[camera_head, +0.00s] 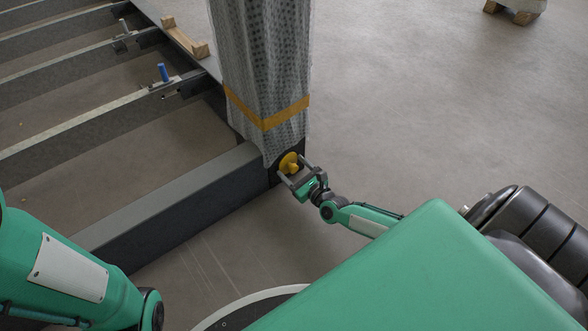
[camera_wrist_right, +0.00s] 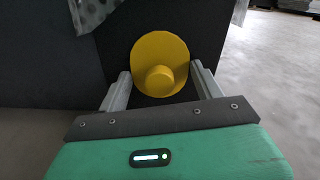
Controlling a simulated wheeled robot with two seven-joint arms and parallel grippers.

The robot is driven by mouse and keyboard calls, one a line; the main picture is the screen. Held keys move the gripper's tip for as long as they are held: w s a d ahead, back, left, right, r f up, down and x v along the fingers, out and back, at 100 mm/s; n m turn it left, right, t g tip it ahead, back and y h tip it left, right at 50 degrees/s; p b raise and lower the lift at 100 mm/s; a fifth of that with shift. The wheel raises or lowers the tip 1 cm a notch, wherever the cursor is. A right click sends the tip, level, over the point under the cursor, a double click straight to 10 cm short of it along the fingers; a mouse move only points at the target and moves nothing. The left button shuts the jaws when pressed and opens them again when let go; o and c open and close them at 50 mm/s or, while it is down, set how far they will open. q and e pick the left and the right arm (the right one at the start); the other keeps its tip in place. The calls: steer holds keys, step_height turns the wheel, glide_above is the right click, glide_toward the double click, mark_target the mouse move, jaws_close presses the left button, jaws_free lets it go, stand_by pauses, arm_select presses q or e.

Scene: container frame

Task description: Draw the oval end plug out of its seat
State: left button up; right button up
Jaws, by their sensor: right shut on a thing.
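The yellow oval end plug (camera_head: 288,162) sits at the dark lower end of the wrapped corner post. In the right wrist view the oval end plug (camera_wrist_right: 160,52) shows its flat face and a round knob in the middle. It lies against a dark face (camera_wrist_right: 205,38); I cannot tell whether there is a gap behind it. My right gripper (camera_head: 288,174) is shut on the plug, with one finger at each side of its oval rim. The same fingers flank the plug in the wrist view (camera_wrist_right: 161,74). The seat is hidden behind the plug. My left gripper is out of view.
The post (camera_head: 262,60) is wrapped in grey sheet with an orange strap (camera_head: 268,117). A dark frame beam (camera_head: 175,195) runs left from its foot.

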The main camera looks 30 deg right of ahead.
mark_target(295, 170)
steer(key=shift+s, duration=0.1)
steer(key=shift+s+d+p, duration=0.15)
steer(key=shift+s+p, duration=0.2)
steer(key=shift+s, duration=1.1)
steer(key=shift+s+d+p, duration=0.1)
steer(key=shift+s+p, duration=0.2)
steer(key=shift+s, duration=1.1)
